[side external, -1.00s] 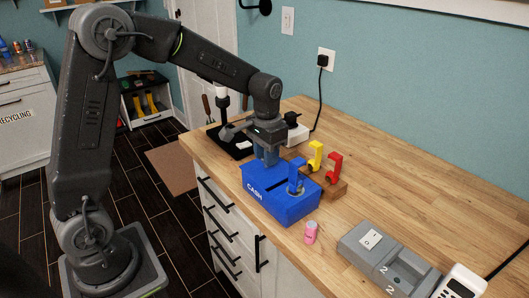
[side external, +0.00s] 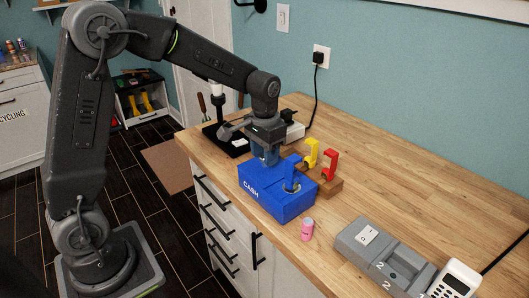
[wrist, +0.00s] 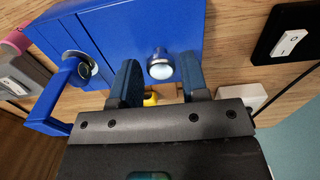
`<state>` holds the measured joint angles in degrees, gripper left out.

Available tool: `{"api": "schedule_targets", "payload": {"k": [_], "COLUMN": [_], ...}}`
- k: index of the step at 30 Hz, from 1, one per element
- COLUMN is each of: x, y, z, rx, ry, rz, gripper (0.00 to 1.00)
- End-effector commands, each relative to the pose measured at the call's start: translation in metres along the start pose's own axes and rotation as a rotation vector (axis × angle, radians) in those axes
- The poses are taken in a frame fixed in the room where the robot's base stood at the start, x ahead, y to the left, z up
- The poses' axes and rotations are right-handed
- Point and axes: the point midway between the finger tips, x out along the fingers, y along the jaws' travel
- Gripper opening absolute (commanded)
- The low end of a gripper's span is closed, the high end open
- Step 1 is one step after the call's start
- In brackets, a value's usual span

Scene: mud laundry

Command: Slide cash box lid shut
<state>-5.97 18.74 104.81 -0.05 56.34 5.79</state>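The blue cash box (side external: 285,208) stands on the wooden counter, with CASH on its front. In the side view its blue lid (side external: 255,172) covers the top, and no dark slot shows. A silver knob (wrist: 160,64) stands on the blue top in the wrist view. My gripper (wrist: 158,72) has its fingers apart on either side of the knob, with a small gap at the left finger; contact at the right finger is unclear. A blue L-shaped key (side external: 291,173) stands in a round silver lock on the box, also in the wrist view (wrist: 60,95).
Yellow (side external: 311,152) and red (side external: 330,163) keys stand in a wooden block behind the box. A black tray (side external: 226,140) lies behind my gripper. The back right counter is clear.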

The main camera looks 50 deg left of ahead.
Motion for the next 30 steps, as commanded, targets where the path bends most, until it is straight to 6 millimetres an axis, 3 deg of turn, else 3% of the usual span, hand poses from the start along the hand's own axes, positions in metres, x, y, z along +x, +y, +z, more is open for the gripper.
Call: {"api": "schedule_targets", "payload": {"k": [30], "x": [-0.06], "y": [0.0], "z": [0.0], "rx": [0.0], "ry": [-0.001], "rz": [-0.001], "gripper": [0.41]}}
